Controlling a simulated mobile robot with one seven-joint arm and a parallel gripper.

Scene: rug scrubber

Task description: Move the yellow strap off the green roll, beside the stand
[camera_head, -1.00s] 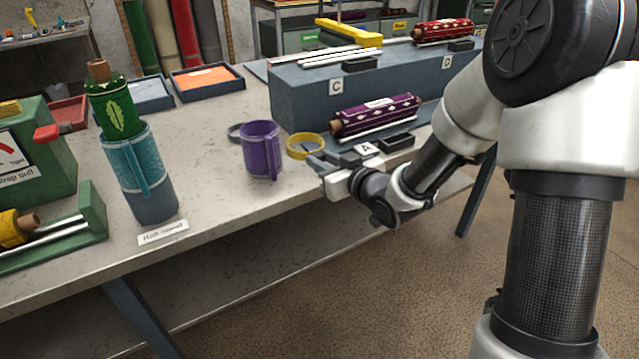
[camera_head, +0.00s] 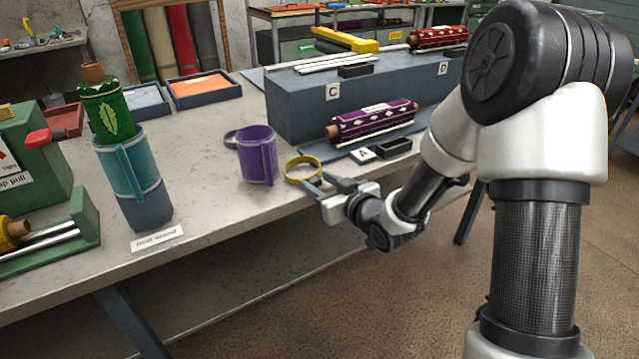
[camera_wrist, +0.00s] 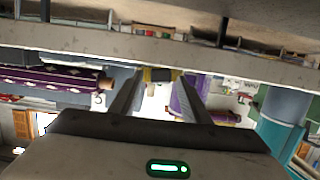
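The yellow strap (camera_head: 303,180) is a ring near the bench's front edge, right of the purple cup. It is off the green roll (camera_head: 107,112), which stands tilted in the teal stand (camera_head: 138,178) at the left. My gripper (camera_head: 316,181) is at the front edge beside the strap, its two fingers spread apart. In the wrist view a yellow patch, likely the strap (camera_wrist: 158,75), shows between my fingertips (camera_wrist: 160,82); contact cannot be told.
The purple cup (camera_head: 257,156) stands between the teal stand and the strap. A blue-grey block (camera_head: 290,110) and a purple roll (camera_head: 372,120) lie behind. A white label (camera_head: 157,238) lies before the stand. Bench top between stand and cup is clear.

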